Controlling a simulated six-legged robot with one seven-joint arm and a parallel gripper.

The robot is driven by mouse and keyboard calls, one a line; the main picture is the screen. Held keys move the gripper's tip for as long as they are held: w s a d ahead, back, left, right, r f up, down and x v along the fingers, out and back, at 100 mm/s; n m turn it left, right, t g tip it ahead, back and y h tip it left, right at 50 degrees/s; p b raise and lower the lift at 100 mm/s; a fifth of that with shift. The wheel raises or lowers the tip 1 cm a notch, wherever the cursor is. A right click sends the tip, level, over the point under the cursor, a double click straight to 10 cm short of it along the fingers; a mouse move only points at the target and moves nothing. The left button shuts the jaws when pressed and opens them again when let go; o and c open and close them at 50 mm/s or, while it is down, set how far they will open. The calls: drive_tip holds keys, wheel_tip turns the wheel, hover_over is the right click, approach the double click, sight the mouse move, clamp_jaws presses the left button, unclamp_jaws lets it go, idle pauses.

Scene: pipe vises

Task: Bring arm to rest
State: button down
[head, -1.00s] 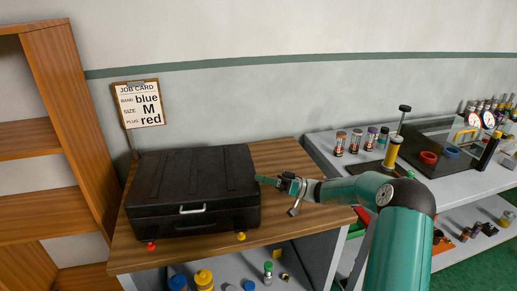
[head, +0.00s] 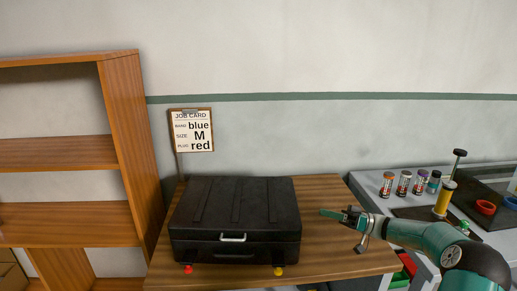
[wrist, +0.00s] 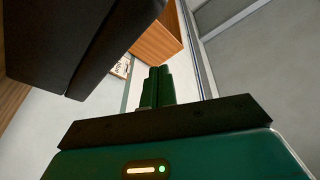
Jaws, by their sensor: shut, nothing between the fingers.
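My gripper (head: 330,212) is in the head view just right of the black case, above the wooden table. Its green fingers (wrist: 157,86) are together in the wrist view, with nothing seen between them. My teal arm reaches in from the lower right of the head view. The closed black case (head: 236,212) stands on the wooden table (head: 335,262). It also fills the upper left of the wrist view (wrist: 75,40). The fingertips are apart from the case in the wrist view; the exact gap is hard to tell.
A job card (head: 192,131) reading blue, M, red stands behind the case. An empty wooden shelf (head: 125,150) is at the left. A grey bench at the right holds several small jars (head: 404,183), a yellow cylinder (head: 444,200) and red rings (head: 485,207).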

drive_tip(key=s+a+r+m+g+h, duration=0.1)
drive_tip(key=s+a+r+g+h, duration=0.15)
drive_tip(key=s+a+h, duration=0.4)
drive_tip(key=s+a+r+m+g+h, duration=0.2)
drive_tip(key=s+a+g+h, duration=0.15)
drive_tip(key=s+a, duration=0.5)
drive_tip(key=s+d+r+m+t+h, duration=0.1)
drive_tip(key=s+h, duration=0.4)
drive_tip(key=s, duration=0.5)
drive_tip(key=s+d+r+m+t+h, duration=0.1)
drive_tip(key=s+r+m+t+h, duration=0.2)
drive_tip(key=s, duration=0.8)
drive_tip(key=m+t+h, duration=0.1)
drive_tip(key=t+h, duration=0.1)
drive_tip(key=t, duration=0.1)
drive_tip(key=shift+d+m, duration=0.3)
drive_tip(key=shift+m, duration=0.1)
